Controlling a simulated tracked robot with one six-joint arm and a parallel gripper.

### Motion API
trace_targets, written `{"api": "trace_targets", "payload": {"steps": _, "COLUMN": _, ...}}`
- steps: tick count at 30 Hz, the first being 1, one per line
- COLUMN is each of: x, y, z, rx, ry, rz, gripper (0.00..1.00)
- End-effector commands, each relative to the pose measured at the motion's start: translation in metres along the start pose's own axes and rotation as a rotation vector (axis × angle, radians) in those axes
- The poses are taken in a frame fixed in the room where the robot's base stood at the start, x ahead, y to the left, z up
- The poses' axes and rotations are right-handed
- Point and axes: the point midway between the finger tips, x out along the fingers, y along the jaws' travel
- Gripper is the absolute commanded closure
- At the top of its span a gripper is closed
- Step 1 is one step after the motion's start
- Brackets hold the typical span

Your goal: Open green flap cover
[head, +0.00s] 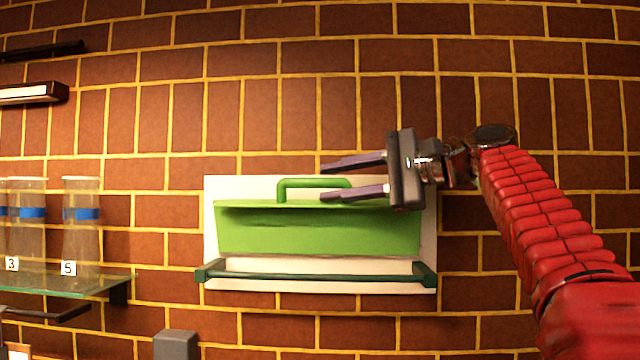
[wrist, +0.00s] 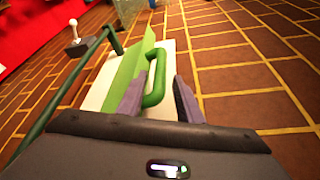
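The green flap cover (head: 318,232) is on a white panel (head: 212,210) on the brick wall. Its green loop handle (head: 298,183) rises from the cover's top edge. My gripper (head: 322,183) is open and reaches in from the right, with its two purple fingertips near the handle's right part. In the wrist view, the handle (wrist: 155,85) shows between the spread fingers (wrist: 157,95), closer to the left one. I cannot tell whether a finger touches it.
A dark green bar (head: 315,277) runs across the panel below the cover. A glass shelf (head: 70,286) with numbered clear vases (head: 82,240) is at the left. A grey block (head: 176,345) stands lower left. The wall above the panel is clear.

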Motion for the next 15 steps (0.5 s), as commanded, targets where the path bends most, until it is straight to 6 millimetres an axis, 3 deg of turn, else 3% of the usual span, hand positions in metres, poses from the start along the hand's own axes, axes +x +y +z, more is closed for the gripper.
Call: {"api": "trace_targets", "payload": {"steps": 15, "x": -0.082, "y": -0.002, "z": 0.002, "rx": -0.005, "ry": 0.0, "rz": -0.007, "gripper": 0.66}}
